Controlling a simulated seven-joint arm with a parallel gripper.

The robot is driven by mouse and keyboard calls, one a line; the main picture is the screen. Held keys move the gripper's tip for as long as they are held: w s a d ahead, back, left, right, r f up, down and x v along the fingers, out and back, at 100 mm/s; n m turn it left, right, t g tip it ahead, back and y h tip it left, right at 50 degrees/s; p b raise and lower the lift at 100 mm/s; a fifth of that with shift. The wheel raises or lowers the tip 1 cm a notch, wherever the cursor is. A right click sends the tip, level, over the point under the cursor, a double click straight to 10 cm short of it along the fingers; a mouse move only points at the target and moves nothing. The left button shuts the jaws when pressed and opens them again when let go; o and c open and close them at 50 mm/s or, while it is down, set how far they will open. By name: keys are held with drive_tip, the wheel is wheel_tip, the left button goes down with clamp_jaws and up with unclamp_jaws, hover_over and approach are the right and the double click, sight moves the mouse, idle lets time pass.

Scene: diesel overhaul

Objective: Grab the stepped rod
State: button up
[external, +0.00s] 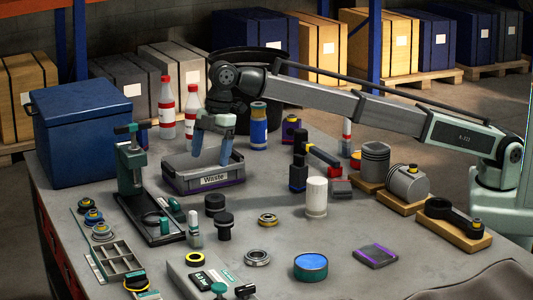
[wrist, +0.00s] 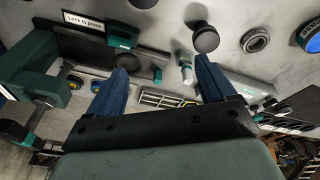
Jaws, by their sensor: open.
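My gripper (external: 211,158) is open and empty, with its blue fingers pointing down over the grey bin marked "Waste" (external: 204,181). In the wrist view, the two blue fingers of my gripper (wrist: 162,72) are wide apart with nothing held between them. I cannot say for sure which part is the stepped rod. A black piece with a wide head and narrower stem (external: 224,226) stands on the table in front of the bin; it also shows in the wrist view (wrist: 206,38). Beside it stands a slim pale-and-teal upright piece (external: 195,230), also in the wrist view (wrist: 186,68).
A green-and-black press (external: 133,170) stands left of the bin, with a blue box (external: 87,135) behind it. A white cylinder (external: 316,197), bearing rings (external: 257,257) and a blue-topped tin (external: 311,266) stand to the right. The front middle has some clear table.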

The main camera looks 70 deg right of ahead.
drive_tip(key=g, duration=0.1)
hover_over(224, 216)
drive_tip(key=d, duration=0.2)
drive_tip(key=f, duration=0.1)
drive_tip(key=shift+n+h, duration=0.4)
drive_tip(key=f, duration=0.4)
drive_tip(key=a+f, duration=0.1)
drive_tip(key=f, duration=0.4)
drive_tip(key=a+f, duration=0.1)
drive_tip(key=f, duration=0.4)
clamp_jaws()
